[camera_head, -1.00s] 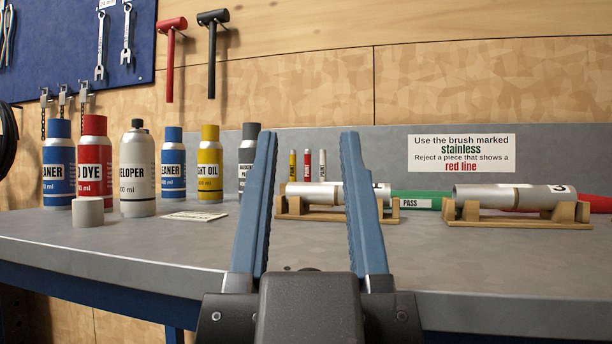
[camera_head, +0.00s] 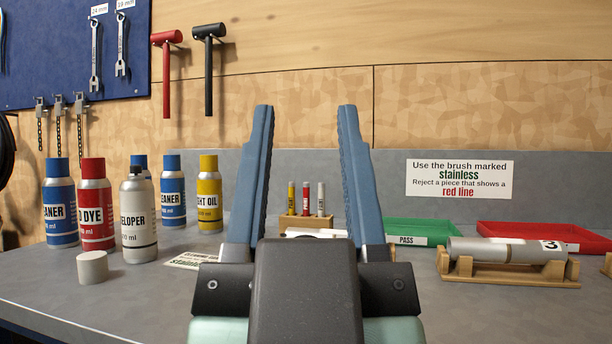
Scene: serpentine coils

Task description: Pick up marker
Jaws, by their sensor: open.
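Several things that look like markers stand upright in a small wooden block (camera_head: 290,222) at the back of the bench: a yellow one (camera_head: 291,197), a red one (camera_head: 306,200) and a white or grey one (camera_head: 321,200). Which one the task means cannot be told. My gripper (camera_head: 306,108) is open and empty, its blue fingers pointing forward and up. In the picture the markers show between the two fingers, farther back and apart from them. A pale cylinder (camera_head: 315,233) in front of the block is mostly hidden behind my gripper.
Several bottles and cans, such as the developer can (camera_head: 138,220), stand at left with a loose cap (camera_head: 92,267). At right are a green PASS tray (camera_head: 425,226), a red tray (camera_head: 500,230) and a metal tube (camera_head: 505,250) on a wooden cradle (camera_head: 510,274).

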